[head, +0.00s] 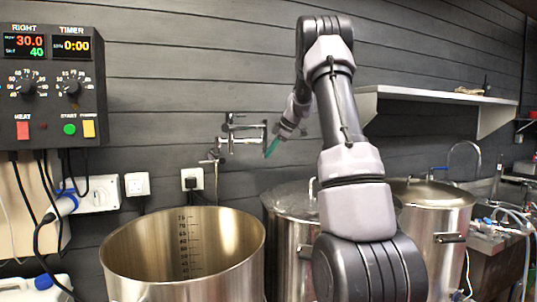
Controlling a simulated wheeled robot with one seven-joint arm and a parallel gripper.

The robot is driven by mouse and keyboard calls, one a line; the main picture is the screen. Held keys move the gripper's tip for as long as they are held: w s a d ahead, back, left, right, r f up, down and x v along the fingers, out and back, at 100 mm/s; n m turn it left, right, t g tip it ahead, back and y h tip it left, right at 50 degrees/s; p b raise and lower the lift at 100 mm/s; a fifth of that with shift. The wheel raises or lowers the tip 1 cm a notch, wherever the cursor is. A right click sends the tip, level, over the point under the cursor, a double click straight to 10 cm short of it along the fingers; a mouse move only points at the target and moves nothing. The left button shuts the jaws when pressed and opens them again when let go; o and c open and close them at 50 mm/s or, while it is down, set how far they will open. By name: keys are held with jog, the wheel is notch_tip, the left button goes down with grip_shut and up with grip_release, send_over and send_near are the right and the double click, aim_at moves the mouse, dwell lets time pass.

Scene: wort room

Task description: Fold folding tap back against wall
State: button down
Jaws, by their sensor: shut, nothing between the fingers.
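The folding tap (240,140) is a chrome, jointed spout on the dark plank wall, above and behind the open steel kettle. One part of it reaches down and left, with its end (211,161) above the kettle's back rim. My gripper (271,149) is at the right end of the tap, with teal fingertips pointing down and left. The fingers look closed and hold nothing. From this view I cannot tell whether they touch the tap. My arm covers part of the wall to the right.
An open steel kettle (125,262) stands front left. Lidded steel kettles (285,235) and (435,232) stand in the middle and at right, partly behind my arm. A control box (52,120) hangs at left, and a white shelf (440,97) juts out at upper right.

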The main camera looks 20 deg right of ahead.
jog(key=w, duration=0.1)
jog(key=w+d, duration=0.1)
jog(key=w, duration=0.1)
jog(key=w+d, duration=0.1)
jog(key=w, duration=0.1)
jog(key=shift+w+r, duration=0.1)
jog(key=shift+w, duration=0.1)
jog(key=shift+w+r, duration=0.1)
jog(key=shift+r, duration=0.05)
jog(key=shift+r, duration=0.1)
